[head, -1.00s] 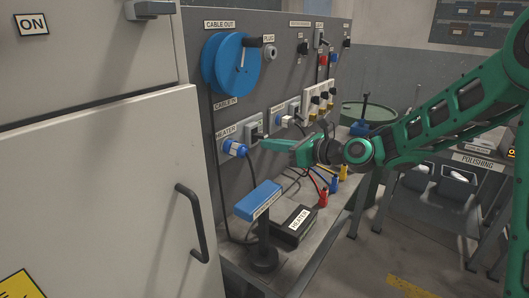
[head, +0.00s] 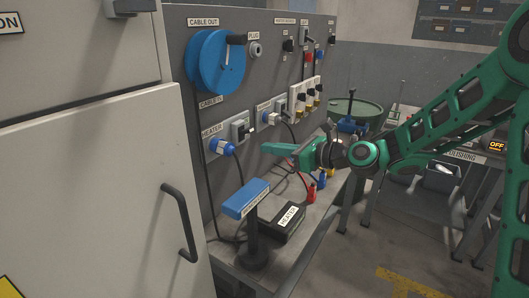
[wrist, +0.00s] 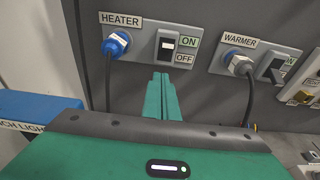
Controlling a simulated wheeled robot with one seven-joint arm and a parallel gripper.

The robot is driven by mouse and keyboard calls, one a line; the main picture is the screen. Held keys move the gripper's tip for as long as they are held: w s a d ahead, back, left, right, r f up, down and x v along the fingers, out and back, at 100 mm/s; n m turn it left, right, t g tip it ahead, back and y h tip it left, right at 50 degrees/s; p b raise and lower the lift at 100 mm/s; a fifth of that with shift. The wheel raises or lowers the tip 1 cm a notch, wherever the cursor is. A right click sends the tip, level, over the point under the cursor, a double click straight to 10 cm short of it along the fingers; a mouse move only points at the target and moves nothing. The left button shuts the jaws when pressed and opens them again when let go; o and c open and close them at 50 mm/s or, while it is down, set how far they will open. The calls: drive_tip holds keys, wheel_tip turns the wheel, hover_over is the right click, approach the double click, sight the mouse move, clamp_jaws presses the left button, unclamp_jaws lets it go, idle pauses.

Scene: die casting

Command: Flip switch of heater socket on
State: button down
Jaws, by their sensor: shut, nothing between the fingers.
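The heater socket has a blue plug (head: 222,146) and a grey switch box (head: 240,131) on the grey panel. In the wrist view the black heater switch (wrist: 167,46) sits in a light frame, with an ON label (wrist: 188,40) above an OFF label (wrist: 184,59) at its right. I cannot tell for sure which way it is tipped. My gripper (head: 264,148) is shut and empty, pointing at the panel. In the wrist view its fingertips (wrist: 160,78) show just below the switch; a gap appears between them and the switch.
The warmer socket with its plug (wrist: 239,64) and switch (wrist: 271,67) is to the right. A blue bench light (head: 246,198) and a black heater box (head: 284,222) stand on the bench below. A large grey cabinet (head: 90,180) stands at left.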

drive_tip(key=s+d+r, duration=0.2)
drive_tip(key=d+r, duration=0.1)
drive_tip(key=r, duration=0.1)
drive_tip(key=shift+s+d+r, duration=0.2)
drive_tip(key=shift+s+d, duration=0.05)
drive_tip(key=shift+d, duration=0.15)
drive_tip(key=s+d+f+n+g+h, duration=0.1)
drive_tip(key=s+d+f+n+h, duration=0.45)
drive_tip(key=d, duration=0.45)
drive_tip(key=s+d+f+n+g+h, duration=0.2)
drive_tip(key=s+d+f+n+h, duration=0.3)
drive_tip(key=d, duration=0.5)
drive_tip(key=s+d+n+g+h, duration=0.1)
drive_tip(key=s+d+n, duration=0.1)
drive_tip(key=s+d, duration=0.3)
drive_tip(key=s+d+f+n+g+h, duration=0.1)
drive_tip(key=s+d, duration=0.5)
drive_tip(key=s, duration=0.6)
drive_tip(key=s+d+f+n+g+h, duration=0.1)
drive_tip(key=s+d+n+g, duration=0.2)
drive_tip(key=s+d, duration=0.3)
drive_tip(key=s+n, duration=0.1)
drive_tip(key=s, duration=0.2)
drive_tip(key=shift+s, duration=0.15)
